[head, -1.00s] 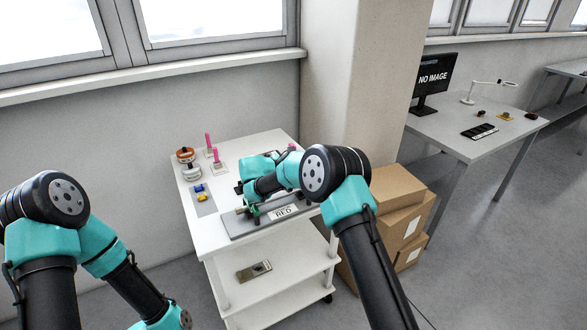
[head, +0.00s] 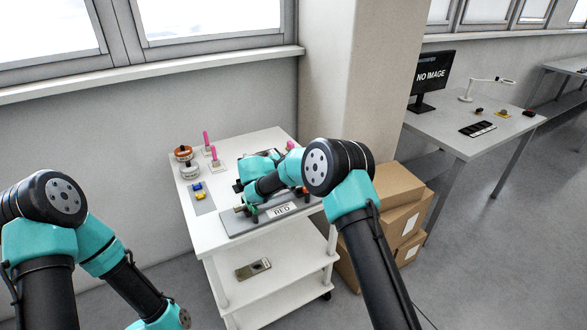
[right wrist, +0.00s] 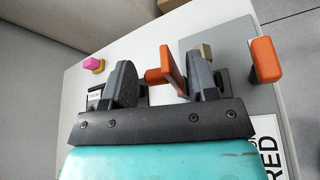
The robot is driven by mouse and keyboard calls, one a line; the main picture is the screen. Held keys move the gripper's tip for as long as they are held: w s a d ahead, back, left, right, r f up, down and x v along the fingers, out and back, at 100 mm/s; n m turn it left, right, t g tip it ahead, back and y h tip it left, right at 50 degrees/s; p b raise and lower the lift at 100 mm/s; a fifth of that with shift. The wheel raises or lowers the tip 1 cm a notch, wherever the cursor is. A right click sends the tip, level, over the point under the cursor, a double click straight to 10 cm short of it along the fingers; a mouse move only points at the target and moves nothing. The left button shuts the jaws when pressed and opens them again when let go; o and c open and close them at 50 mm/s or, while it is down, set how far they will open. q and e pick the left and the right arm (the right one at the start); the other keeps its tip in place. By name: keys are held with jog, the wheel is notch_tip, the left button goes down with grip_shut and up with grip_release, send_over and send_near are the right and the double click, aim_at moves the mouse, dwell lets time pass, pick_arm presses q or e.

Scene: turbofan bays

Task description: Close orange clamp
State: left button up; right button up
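In the right wrist view, an orange clamp handle (right wrist: 172,66) stands up between the two dark fingers of my right gripper (right wrist: 160,78). The fingers are apart. The handle is close to the right finger, with a gap towards the left finger; I cannot tell whether it touches. A second orange piece (right wrist: 265,60) stands outside the right finger, by a brass-coloured bolt (right wrist: 203,50). In the head view my right arm hides most of the clamp fixture on the cart. My left arm is low at the left and its gripper is out of frame.
The white cart top (head: 215,233) carries a grey plate (head: 236,226) with a "RED" label (head: 282,210). Cardboard boxes (head: 400,185) stand right of the cart.

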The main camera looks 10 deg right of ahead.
jog(key=v, duration=1.7)
jog(key=shift+a, duration=0.2)
jog(key=shift+s, duration=0.1)
